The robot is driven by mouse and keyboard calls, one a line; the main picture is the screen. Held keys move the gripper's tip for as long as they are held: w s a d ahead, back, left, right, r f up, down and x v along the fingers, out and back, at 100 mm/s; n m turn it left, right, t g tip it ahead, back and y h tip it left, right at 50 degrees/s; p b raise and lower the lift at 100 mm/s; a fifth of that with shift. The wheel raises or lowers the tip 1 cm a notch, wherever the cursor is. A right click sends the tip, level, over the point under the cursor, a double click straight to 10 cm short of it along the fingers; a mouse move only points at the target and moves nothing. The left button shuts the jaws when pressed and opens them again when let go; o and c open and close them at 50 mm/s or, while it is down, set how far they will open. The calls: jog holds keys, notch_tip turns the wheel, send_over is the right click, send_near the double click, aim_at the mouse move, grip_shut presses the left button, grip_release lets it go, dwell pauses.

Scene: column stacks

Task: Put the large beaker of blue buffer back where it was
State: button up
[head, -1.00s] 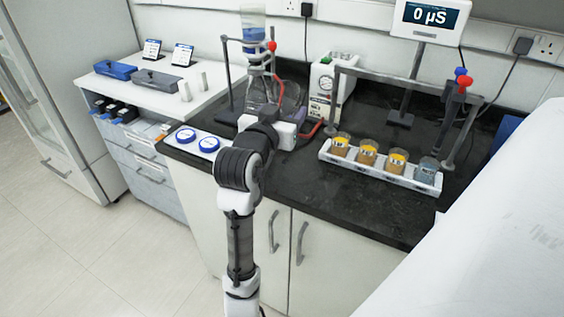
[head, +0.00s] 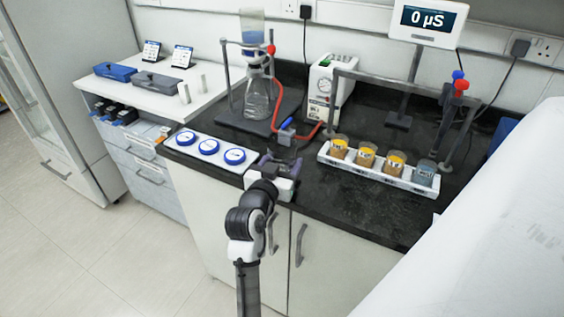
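A clear vessel with blue liquid (head: 252,27) sits at the top of the stand, above a conical glass flask (head: 257,97). It is the only clearly blue liquid in view; I cannot tell whether it is the large beaker. No other large beaker of blue buffer shows. My gripper (head: 277,163) is over the front edge of the dark bench, right of the white panel with blue-ringed round spots (head: 222,162). Its dark fingers look apart with nothing seen between them. The round spots look empty.
A white rack (head: 378,172) of small beakers, several amber and one grey-blue, stands on the right under a metal frame. A red hose (head: 309,134) and a white pump box (head: 326,88) are behind my gripper. The bench front right of my gripper is clear.

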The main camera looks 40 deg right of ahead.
jog(key=shift+f, duration=0.2)
jog(key=o, duration=1.1)
jog(key=shift+c, duration=0.2)
jog(key=shift+r, duration=0.2)
